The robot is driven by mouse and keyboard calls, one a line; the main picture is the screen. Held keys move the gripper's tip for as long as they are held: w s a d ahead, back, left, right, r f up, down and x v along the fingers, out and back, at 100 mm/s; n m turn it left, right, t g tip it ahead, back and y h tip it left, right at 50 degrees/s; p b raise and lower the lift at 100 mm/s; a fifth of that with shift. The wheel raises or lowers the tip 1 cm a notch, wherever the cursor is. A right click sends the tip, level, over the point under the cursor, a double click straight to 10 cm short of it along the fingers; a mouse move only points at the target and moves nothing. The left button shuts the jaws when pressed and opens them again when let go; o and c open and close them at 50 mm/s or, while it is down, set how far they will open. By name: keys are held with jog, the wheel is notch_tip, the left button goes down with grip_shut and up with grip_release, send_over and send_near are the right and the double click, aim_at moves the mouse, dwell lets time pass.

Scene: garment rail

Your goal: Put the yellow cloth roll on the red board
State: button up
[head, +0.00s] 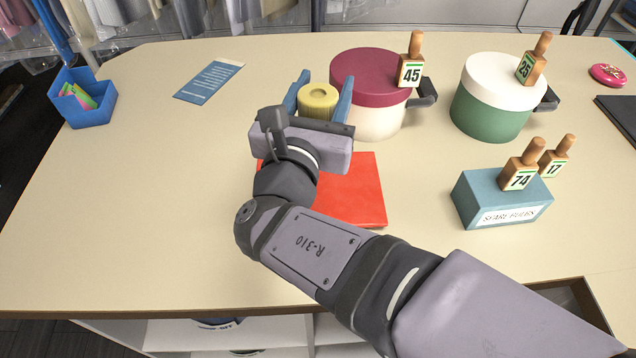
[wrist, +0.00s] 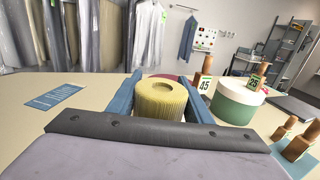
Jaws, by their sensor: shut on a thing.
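The yellow cloth roll (head: 318,100) is upright between the two blue fingers of my gripper (head: 320,97), which is shut on it. The roll also shows in the wrist view (wrist: 160,100), with a finger of my gripper (wrist: 160,97) on each side and its round hole facing up. The red board (head: 352,190) lies flat on the table, nearer than the roll. My wrist and forearm cover its left part. I cannot tell how high the roll is above the table.
A cream pot with a dark red lid (head: 367,75) stands close to the right of my gripper. A green pot with a white lid (head: 497,100) and a blue block (head: 500,198) with wooden stamps are farther right. A blue card (head: 208,82) and a blue bin (head: 85,98) are left.

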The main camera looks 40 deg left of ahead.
jog(key=shift+f, duration=6.85)
jog(key=shift+f, duration=0.1)
jog(key=shift+f, duration=0.1)
jog(key=o, duration=1.1)
jog(key=shift+r, duration=0.25)
jog(key=b+v, duration=0.1)
jog(key=v, duration=1.1)
jog(key=shift+b, duration=0.3)
